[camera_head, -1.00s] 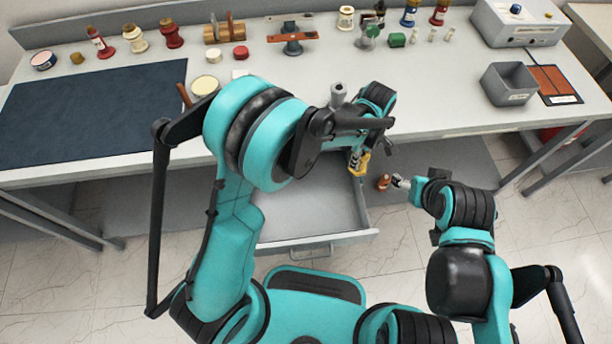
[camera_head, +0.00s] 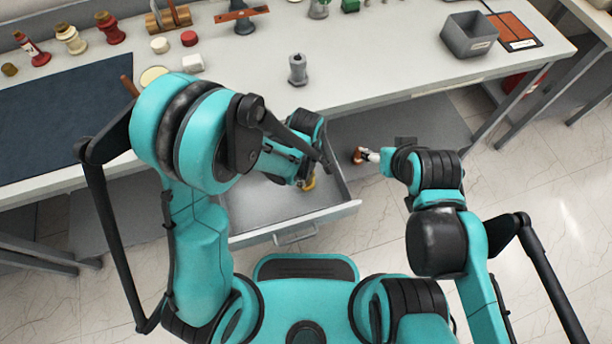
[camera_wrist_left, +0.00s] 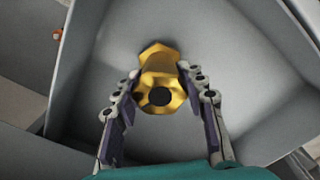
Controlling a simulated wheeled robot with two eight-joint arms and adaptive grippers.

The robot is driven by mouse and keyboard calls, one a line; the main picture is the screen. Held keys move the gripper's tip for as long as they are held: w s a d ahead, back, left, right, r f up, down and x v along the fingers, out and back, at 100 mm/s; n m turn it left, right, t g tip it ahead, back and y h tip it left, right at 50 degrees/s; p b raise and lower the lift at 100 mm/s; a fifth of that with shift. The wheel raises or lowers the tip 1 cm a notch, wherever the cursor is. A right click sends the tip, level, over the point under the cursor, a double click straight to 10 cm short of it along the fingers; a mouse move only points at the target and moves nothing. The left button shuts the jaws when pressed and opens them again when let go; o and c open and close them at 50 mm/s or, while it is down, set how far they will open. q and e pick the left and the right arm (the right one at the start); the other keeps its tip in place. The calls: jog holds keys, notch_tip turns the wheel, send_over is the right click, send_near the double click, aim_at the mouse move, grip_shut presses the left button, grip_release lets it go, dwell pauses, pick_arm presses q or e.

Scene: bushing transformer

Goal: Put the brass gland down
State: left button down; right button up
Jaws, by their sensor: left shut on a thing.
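The brass gland (camera_wrist_left: 160,92) is a gold, hex-ended piece with a dark bore, seen between my left fingers in the left wrist view. In the head view only a small yellow part of it (camera_head: 310,184) shows below the wrist. My left gripper (camera_head: 303,183) is shut on it, inside the outline of the open drawer (camera_head: 250,215). The drawer's grey floor lies behind the gland in the wrist view; I cannot tell whether the gland touches it. My right gripper (camera_head: 368,156) is right of the drawer and appears shut on a reddish-brown piece (camera_head: 358,154).
A grey fitting (camera_head: 298,70) stands upright on the bench near its front edge. A grey open bin (camera_head: 468,36) stands at the right, beside an orange-brown pad (camera_head: 515,30). A dark mat (camera_head: 65,120) covers the bench's left. The drawer floor looks otherwise empty.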

pick_arm(q)
jog(key=shift+f, duration=0.5)
pick_arm(e)
jog(key=shift+f, duration=0.25)
pick_arm(q)
jog(key=shift+f, duration=0.15)
jog(key=c, duration=0.9)
grip_release()
pick_arm(e)
jog(key=shift+f, duration=0.15)
